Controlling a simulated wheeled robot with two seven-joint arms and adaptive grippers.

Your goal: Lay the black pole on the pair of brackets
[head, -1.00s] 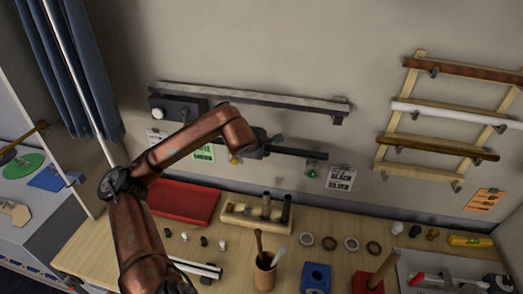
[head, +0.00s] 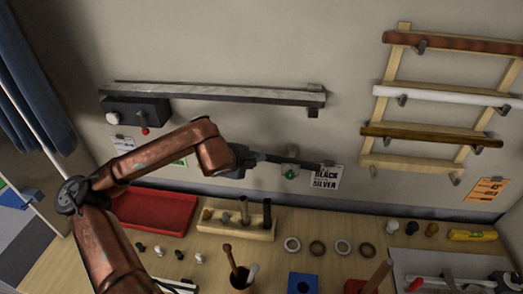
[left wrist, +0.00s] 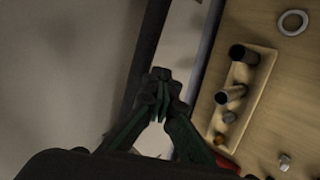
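The black pole (head: 308,164) is in front of the wall below the long silver bar, roughly level, its free end sticking out to the right. My left gripper (head: 241,158) is shut on it; the arm and gripper hide the rest of the pole. In the left wrist view the closed fingertips (left wrist: 166,88) are at the dark pole (left wrist: 150,45). A bracket with a green mark (head: 290,173) shows just below the pole; whether they touch, I cannot tell. The other bracket is hidden behind my arm. My right gripper is not in view.
The silver bar (head: 220,94) is on the wall above, by a dark box (head: 137,112). A label (head: 326,178) hangs near the pole's right end. A wooden rack (head: 368,140) holds poles at the right. Below are a red tray (head: 160,208) and a wooden block (head: 225,230).

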